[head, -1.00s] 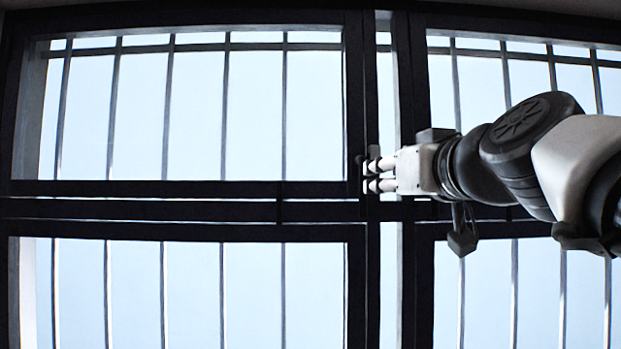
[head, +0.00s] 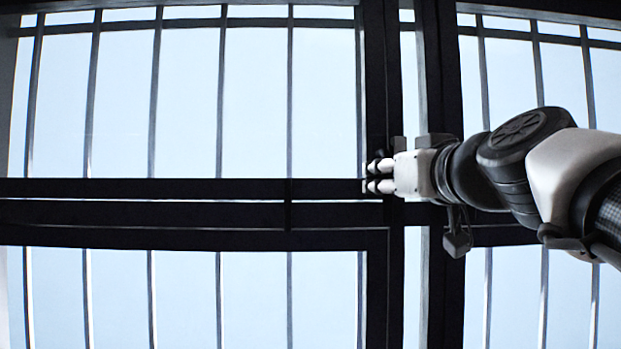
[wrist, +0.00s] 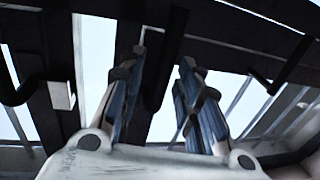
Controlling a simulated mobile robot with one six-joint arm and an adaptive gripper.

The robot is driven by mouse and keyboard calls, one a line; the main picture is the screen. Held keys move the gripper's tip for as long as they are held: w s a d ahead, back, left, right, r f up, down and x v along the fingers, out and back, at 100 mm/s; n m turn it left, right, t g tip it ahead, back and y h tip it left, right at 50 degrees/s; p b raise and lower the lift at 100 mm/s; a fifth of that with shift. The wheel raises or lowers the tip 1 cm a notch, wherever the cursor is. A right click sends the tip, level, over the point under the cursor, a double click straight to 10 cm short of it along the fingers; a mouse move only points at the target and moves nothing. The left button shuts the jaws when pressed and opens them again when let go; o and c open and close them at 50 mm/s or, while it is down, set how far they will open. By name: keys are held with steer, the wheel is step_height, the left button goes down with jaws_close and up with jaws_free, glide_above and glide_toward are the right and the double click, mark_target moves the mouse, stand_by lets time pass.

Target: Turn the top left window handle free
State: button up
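My gripper (head: 373,177) is at the right-hand frame post of the top left window (head: 190,100), near the window's lower right corner. In the wrist view, the two fingers (wrist: 163,62) are apart, so the gripper is open. A dark bar (wrist: 160,72) shows between them; I cannot tell whether it is the handle or part of the frame, and no grip on it is clear. A small dark piece (head: 380,156), perhaps the handle, shows just above the fingertips in the head view. The handle's exact turn is hard to make out against the dark frame.
Vertical bars stand across the panes. A dark lever (wrist: 22,88) with a pale block (wrist: 62,95) beside it is at the left of the wrist view, and another dark crank-shaped lever (wrist: 274,76) is at the right. A dark crossbar (head: 140,213) runs below the top windows.

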jaws_close()
stand_by(0.5)
